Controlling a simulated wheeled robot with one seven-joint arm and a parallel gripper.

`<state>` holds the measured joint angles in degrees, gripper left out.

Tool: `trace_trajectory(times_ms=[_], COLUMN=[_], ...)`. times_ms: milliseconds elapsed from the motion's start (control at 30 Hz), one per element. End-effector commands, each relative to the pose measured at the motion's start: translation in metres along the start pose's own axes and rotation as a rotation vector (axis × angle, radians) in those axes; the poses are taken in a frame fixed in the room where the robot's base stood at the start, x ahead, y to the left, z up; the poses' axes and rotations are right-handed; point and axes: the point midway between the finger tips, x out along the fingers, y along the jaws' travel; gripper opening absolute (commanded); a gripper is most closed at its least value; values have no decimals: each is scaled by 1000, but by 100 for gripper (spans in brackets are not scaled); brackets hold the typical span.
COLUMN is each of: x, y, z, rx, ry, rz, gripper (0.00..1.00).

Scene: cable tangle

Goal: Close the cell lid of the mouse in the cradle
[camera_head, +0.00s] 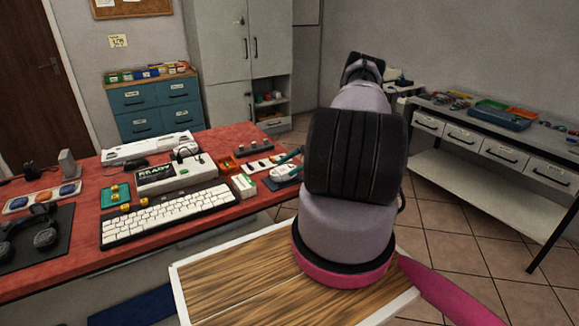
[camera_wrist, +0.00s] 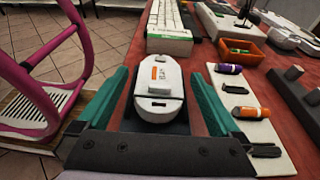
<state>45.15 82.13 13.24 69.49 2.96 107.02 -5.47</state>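The white mouse (camera_wrist: 146,112) lies in its dark cradle, bay side up, in the middle of the wrist view. An orange-marked patch with small print (camera_wrist: 160,73) shows on it, with a dark line and small black slot nearer me. I cannot tell how far the cell lid is open. My gripper (camera_wrist: 161,76) is open, its two teal fingers on either side of the mouse; I see no clear contact. In the head view the mouse (camera_head: 282,174) shows at the table's right end beside a teal finger, and my arm hides part of the cradle.
A white board (camera_wrist: 240,92) with purple and orange cells and black pieces lies right of the mouse. An orange tray (camera_wrist: 259,59) and a green-fronted box (camera_wrist: 169,46) stand beyond. The keyboard (camera_head: 170,212) is left on the red table (camera_head: 60,262). A pink frame (camera_wrist: 82,45) is at left.

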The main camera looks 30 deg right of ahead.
Motion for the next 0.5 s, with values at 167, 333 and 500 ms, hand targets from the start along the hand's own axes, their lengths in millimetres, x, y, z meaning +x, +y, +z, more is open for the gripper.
trace_trajectory(times_ms=[167, 333, 500], x=[-2, -20, -56], y=[0, -1, 0], z=[0, 0, -1], rx=[0, -2, 0], ry=[0, 1, 2], rz=[-1, -3, -3], gripper=[100, 100, 100])
